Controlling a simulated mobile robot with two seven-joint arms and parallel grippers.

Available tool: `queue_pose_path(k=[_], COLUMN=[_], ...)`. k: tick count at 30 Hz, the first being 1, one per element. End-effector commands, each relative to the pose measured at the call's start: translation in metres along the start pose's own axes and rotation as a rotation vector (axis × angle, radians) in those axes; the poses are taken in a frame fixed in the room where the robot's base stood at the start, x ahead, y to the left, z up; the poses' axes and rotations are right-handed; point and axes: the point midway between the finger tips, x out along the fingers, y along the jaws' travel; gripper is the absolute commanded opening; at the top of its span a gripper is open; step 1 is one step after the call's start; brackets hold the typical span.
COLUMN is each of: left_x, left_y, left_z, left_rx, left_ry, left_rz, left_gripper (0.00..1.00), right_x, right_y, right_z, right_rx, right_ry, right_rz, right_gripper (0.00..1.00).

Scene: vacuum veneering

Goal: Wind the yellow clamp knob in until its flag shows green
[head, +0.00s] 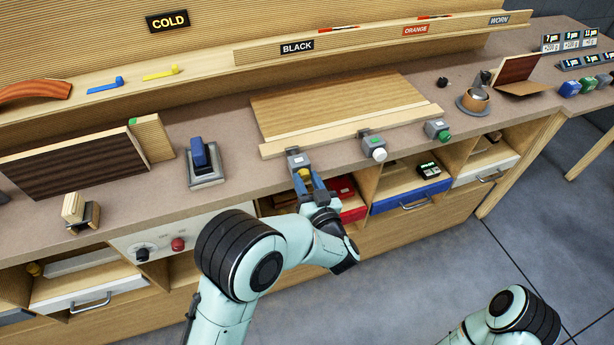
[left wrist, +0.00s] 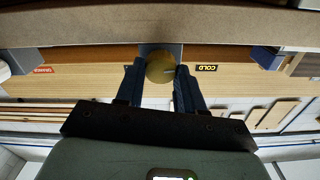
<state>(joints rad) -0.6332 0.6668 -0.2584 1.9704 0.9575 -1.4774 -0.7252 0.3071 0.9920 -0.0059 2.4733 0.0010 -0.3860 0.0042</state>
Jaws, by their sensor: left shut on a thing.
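The yellow clamp knob (head: 304,173) faces the front at the left end of a row of grey clamps on the bench edge. Its grey clamp body (head: 296,157) sits against a pale wooden strip. My left gripper (head: 311,184) is shut on the yellow knob from the front. In the left wrist view the round yellow knob (left wrist: 160,67) sits between the two dark fingers (left wrist: 159,84). I cannot make out the colour of this clamp's flag. My right gripper is out of view; only part of that arm shows at the lower right.
A white-knobbed clamp (head: 374,146) and a green-knobbed clamp (head: 437,130) stand to the right along the strip. A pale wooden panel (head: 340,105) lies behind them.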

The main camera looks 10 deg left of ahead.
Motion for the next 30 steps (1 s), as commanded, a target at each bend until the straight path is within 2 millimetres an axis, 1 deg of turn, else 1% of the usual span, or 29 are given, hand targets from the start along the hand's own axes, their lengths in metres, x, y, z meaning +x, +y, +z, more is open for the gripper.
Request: queue_pose_path(k=[1,10,11,12,13,23,26,29,30], left_x=[0.0,0.0,0.0,0.0,0.0,-0.002,-0.011,-0.029,-0.038], left_y=[0.0,0.0,0.0,0.0,0.0,0.001,0.002,0.002,0.002], left_z=[-0.002,0.0,0.0,0.001,0.001,0.0,0.001,0.001,0.001], left_rx=[0.02,0.032,0.031,0.031,0.031,0.03,0.03,0.031,0.032], left_ry=[0.0,0.0,0.0,0.0,0.0,0.0,-0.001,-0.001,0.0], left_rz=[0.001,0.001,0.001,0.001,0.001,0.002,0.004,0.006,0.007], left_gripper=[0.07,0.07,0.44,0.57,0.62,0.62,0.62,0.62,0.62], right_x=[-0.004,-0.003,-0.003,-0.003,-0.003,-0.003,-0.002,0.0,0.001], right_y=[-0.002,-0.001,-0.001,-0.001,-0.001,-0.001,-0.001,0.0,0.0], right_z=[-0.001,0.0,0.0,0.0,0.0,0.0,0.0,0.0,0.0], right_rx=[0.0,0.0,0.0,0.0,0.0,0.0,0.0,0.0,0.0], right_ry=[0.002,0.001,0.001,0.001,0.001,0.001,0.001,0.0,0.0], right_rz=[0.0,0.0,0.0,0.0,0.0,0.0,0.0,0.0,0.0], right_gripper=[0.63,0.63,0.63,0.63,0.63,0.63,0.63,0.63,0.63])
